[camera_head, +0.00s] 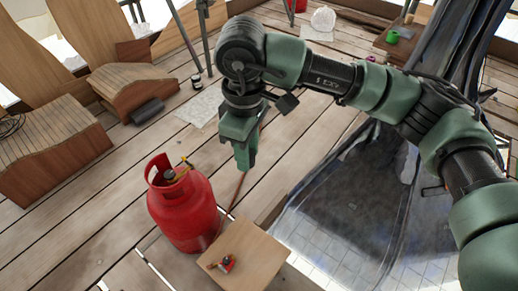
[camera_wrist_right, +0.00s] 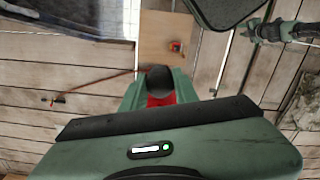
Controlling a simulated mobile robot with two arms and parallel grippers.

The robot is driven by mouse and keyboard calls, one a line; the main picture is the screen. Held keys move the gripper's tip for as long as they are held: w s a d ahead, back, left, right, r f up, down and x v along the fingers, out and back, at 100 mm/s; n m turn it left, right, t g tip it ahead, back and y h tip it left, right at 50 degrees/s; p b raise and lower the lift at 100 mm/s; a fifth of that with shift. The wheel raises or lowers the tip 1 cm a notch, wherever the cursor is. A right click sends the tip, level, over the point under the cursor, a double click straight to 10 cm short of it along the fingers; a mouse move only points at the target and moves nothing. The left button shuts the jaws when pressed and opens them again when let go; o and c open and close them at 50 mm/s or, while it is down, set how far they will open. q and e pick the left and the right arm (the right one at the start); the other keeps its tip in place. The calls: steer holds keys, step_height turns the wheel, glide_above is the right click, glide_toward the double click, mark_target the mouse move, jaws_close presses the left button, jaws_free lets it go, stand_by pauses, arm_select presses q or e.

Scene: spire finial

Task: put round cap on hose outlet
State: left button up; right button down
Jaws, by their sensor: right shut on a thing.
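My right gripper (camera_head: 243,160) points down above the deck, right of the red gas cylinder (camera_head: 182,212). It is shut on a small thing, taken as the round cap. In the right wrist view a dark rounded shape (camera_wrist_right: 160,78) shows at the fingers, with red just below it; the cap's outline is not clear. A reddish hose (camera_head: 238,188) lies on the planks; in the wrist view the hose (camera_wrist_right: 95,84) runs left to a small end piece (camera_wrist_right: 55,99). I cannot make out which part is the outlet. My left gripper is not in the head view.
A wooden board (camera_head: 258,252) carries a small red and black fitting (camera_head: 222,264), close to the cylinder. Wooden furniture (camera_head: 55,145) stands at left. A dark sheet (camera_head: 350,200) and a gap in the deck lie at right. Planks left of the cylinder are clear.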

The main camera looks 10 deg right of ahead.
steer(key=shift+w+a+f, duration=0.2)
steer(key=shift+f, duration=0.1)
steer(key=s+d+r+m, duration=0.6)
steer(key=d+r+m, duration=0.1)
steer(key=r, duration=0.3)
steer(key=shift+d+m, duration=0.3)
steer(key=shift+d, duration=0.25)
steer(key=shift+a, duration=0.15)
steer(key=w+a+m, duration=0.4)
steer(key=w+a, duration=0.4)
steer(key=a, duration=0.1)
steer(key=shift+a+m, duration=0.3)
steer(key=shift+a, duration=0.1)
